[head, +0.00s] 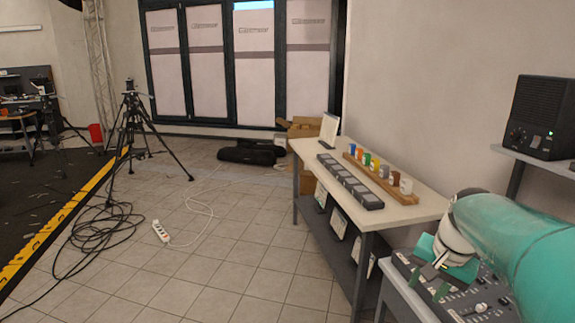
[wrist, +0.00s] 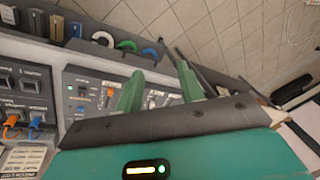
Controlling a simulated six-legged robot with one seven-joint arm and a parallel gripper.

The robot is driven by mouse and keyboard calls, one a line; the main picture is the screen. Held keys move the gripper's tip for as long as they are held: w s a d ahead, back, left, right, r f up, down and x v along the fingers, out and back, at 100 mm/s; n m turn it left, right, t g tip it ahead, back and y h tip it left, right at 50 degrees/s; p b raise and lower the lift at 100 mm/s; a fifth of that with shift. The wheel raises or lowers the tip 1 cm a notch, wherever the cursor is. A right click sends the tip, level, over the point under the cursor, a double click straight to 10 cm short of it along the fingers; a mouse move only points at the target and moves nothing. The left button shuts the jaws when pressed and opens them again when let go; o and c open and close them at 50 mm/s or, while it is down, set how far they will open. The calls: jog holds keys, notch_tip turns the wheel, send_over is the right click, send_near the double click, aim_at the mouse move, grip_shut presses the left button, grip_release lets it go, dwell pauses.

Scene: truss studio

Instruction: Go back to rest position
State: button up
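My arm is teal and reaches in from the right of the head view. My gripper (head: 437,282) is low over a grey control panel (head: 477,303) with rows of knobs and sliders. In the wrist view its two green fingers (wrist: 160,84) stand apart with nothing between them. The panel (wrist: 82,105) lies behind them there, with a green light and small switches. I cannot tell whether the fingertips touch the panel.
A white table (head: 420,208) holds a wooden rack (head: 368,174) of colored items and a row of dark blocks (head: 345,182). A black speaker box (head: 540,118) stands on a shelf at right. A tripod (head: 133,120), cables and a power strip (head: 160,231) are on the tiled floor.

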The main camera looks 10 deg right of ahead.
jog(key=s+a+n+t, duration=0.1)
jog(key=s+a+n, duration=0.3)
jog(key=a, duration=0.5)
jog(key=s+a+f+n+t, duration=0.1)
jog(key=s+a+n, duration=0.4)
jog(key=s+a, duration=0.3)
jog(key=shift+s+a+t+h, duration=0.3)
jog(key=shift+s+a, duration=0.05)
jog(key=shift+a, duration=0.85)
jog(key=shift+d+f, duration=0.1)
jog(key=shift+d, duration=0.1)
